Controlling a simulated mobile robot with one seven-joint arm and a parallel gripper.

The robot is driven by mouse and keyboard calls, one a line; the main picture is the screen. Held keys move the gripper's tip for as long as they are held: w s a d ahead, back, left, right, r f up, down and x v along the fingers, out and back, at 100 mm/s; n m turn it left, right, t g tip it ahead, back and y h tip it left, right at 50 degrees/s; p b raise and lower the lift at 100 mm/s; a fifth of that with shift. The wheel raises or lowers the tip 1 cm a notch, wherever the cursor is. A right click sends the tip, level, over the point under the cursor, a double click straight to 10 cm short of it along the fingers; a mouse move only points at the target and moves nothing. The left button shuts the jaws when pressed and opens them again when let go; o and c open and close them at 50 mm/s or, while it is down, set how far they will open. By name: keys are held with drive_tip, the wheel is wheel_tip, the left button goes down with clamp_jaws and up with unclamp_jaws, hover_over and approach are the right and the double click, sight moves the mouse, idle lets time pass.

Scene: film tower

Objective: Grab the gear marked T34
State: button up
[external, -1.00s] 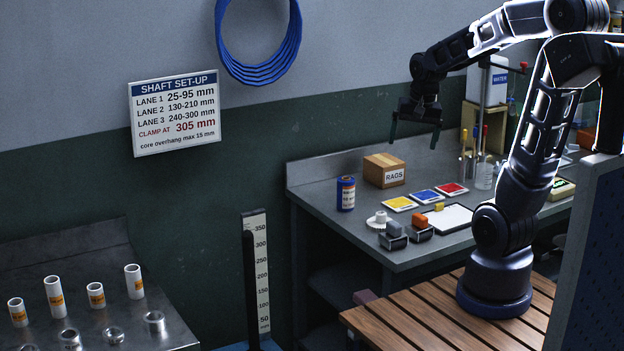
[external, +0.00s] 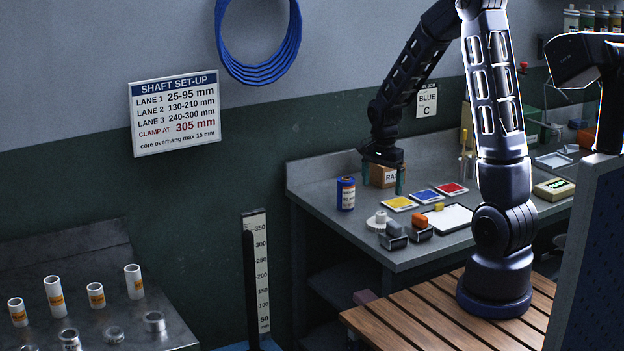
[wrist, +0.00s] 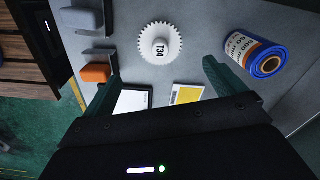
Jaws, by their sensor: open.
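The gear marked T34 (wrist: 160,45) is a white toothed disc with a round hub bearing the label. It lies flat on the grey bench; in the external view the white gear (external: 376,223) is near the bench's front left edge. My gripper (wrist: 160,72) is open and empty. In the wrist view the gear shows beyond and roughly between the two dark green fingers, without visible contact. In the external view my gripper (external: 382,180) hangs fingers-down above the bench, in front of the RAGS box.
The RAGS box (external: 381,175) is partly hidden.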

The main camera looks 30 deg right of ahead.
sight(382, 212)
wheel_tip(382, 212, down, 6)
drive_tip(key=shift+r, duration=0.25)
drive_tip(key=shift+w+d+f, duration=0.1)
drive_tip(key=shift+d+f, duration=0.05)
drive_tip(key=shift+f, duration=1.2)
drive_tip(key=shift+d+f, duration=0.1)
drive_tip(key=shift+f, duration=1.2)
drive_tip(key=c, duration=1.1)
drive_tip(key=shift+r, duration=0.1)
